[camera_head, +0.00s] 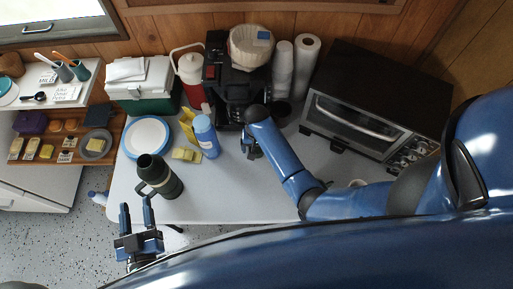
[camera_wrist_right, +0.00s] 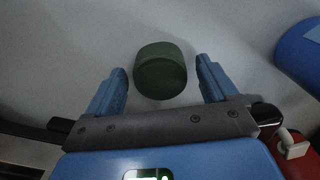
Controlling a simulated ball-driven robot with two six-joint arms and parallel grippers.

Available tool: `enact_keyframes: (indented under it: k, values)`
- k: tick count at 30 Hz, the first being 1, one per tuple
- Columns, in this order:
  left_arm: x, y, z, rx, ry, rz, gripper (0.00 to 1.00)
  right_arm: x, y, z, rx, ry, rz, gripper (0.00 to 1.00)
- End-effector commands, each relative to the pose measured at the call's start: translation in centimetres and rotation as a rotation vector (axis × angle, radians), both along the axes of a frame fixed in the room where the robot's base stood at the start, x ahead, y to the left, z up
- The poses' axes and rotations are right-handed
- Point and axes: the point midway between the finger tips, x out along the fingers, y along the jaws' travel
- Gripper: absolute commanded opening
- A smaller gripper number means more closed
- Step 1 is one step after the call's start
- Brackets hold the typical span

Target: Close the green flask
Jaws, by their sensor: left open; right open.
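The green flask (camera_head: 168,188) stands upright near the front left of the grey table, its dark mouth facing up and a handle on its left side. A short round green cap (camera_wrist_right: 160,72) lies on the table in the right wrist view, between the spread fingers of my right gripper (camera_wrist_right: 161,80), which is open and not visibly touching it. In the head view my right gripper (camera_head: 250,152) hangs over the table in front of the coffee machine and hides the cap. My left gripper (camera_head: 137,206) is open and empty, in front of and left of the flask.
A blue bottle (camera_head: 206,138), a yellow sponge-like block (camera_head: 186,155) and a blue-rimmed plate (camera_head: 147,137) are between flask and back. The coffee machine (camera_head: 222,85) and toaster oven (camera_head: 370,108) stand behind my right arm. The table front between flask and right arm is clear.

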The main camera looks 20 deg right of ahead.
Motion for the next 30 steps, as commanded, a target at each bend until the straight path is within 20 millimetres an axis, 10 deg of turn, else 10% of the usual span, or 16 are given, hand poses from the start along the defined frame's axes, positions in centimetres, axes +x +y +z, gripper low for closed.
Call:
enact_keyframes:
  k: [11, 22, 30]
  values:
    - [0.0, 0.0, -0.01, 0.0, 0.0, 0.0, 0.47, 0.04, 0.01, -0.13, 0.001, -0.001, 0.0, 0.86]
    - [0.0, 0.0, -0.01, 0.0, 0.0, 0.0, 0.47, 0.03, 0.0, -0.12, 0.0, -0.001, 0.0, 0.29]
    - [0.0, 0.0, 0.0, 0.0, 0.0, 0.0, 0.47, 0.03, 0.01, -0.08, 0.001, -0.001, 0.0, 0.27]
